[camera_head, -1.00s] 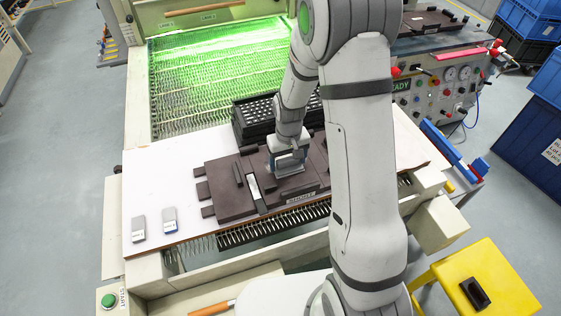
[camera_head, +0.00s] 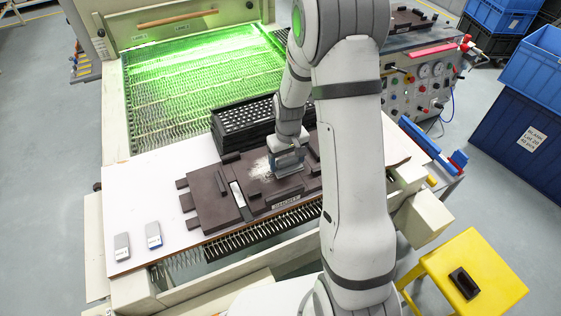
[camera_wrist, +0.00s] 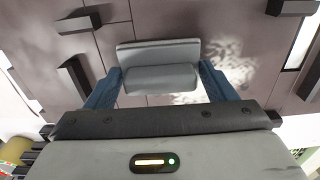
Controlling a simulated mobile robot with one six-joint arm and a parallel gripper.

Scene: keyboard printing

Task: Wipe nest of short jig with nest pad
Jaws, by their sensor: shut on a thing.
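The dark brown jig (camera_head: 210,208) lies flat on the white table in the head view, with blocks and raised bars on its top. My gripper (camera_head: 287,163) is over its right half. In the wrist view, the blue fingers of my gripper (camera_wrist: 158,85) are shut on a grey pad (camera_wrist: 158,77), the nest pad. The pad is at the jig's surface; I cannot tell if it touches. A whitish speckled patch (camera_head: 259,170) lies on the jig just left of the gripper; it also shows beside the pad in the wrist view (camera_wrist: 232,68).
Two small labelled pads (camera_head: 122,247) (camera_head: 154,236) lie on the table (camera_head: 135,190) at left. A black perforated tray (camera_head: 238,120) stands behind the jig. A green-lit conveyor bed (camera_head: 190,75) is behind. A yellow stool (camera_head: 495,265) holds a dark part (camera_head: 464,283).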

